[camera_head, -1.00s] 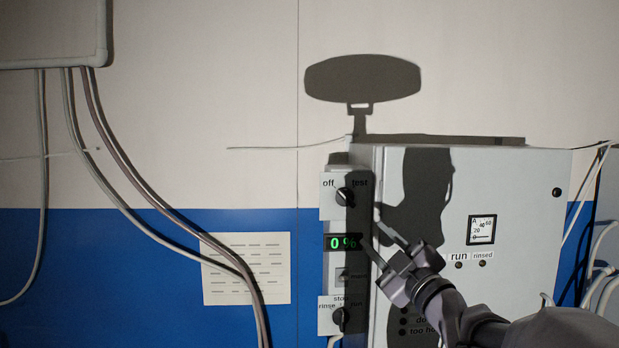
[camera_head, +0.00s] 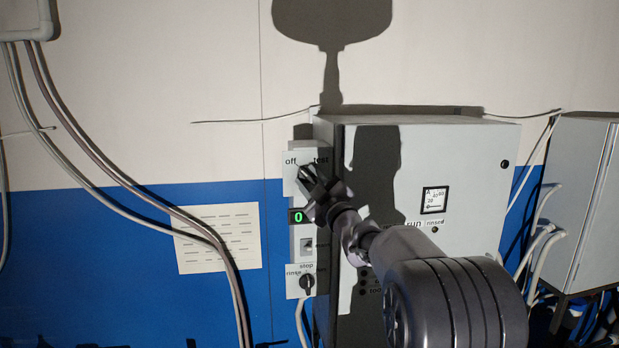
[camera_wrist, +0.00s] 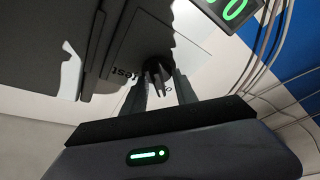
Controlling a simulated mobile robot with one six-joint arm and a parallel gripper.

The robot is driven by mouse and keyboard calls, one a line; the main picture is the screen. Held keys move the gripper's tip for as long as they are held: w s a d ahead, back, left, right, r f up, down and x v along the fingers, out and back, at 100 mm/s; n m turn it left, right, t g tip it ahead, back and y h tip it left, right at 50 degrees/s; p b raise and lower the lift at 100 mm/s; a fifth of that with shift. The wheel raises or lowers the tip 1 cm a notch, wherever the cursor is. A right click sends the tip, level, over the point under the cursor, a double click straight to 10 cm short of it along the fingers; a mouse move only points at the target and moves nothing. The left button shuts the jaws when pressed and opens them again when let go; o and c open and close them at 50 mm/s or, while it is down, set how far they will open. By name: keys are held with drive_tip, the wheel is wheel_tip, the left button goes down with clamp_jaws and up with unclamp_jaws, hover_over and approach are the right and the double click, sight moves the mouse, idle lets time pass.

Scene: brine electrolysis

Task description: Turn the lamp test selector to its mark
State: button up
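The lamp test selector (camera_head: 303,173) is a black knob on a pale plate near the top of the narrow side panel, with "off" at its upper left and "test" at its upper right. My gripper (camera_head: 311,180) is right in front of it and hides part of it and of the "test" label. In the wrist view the knob (camera_wrist: 156,73) shows between the two spread fingers of my gripper (camera_wrist: 161,88). The fingers look open, one on each side of the knob, with a gap visible. Exactly where the knob points is hard to tell.
Below are a green display (camera_head: 298,217), a small switch (camera_head: 307,243) and a stop/rinse selector (camera_head: 307,283). The grey cabinet (camera_head: 460,165) with a dial stands to the right.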

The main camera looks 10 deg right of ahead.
drive_tip(key=shift+s+d+r, duration=0.1)
drive_tip(key=shift+s, duration=0.15)
clamp_jaws()
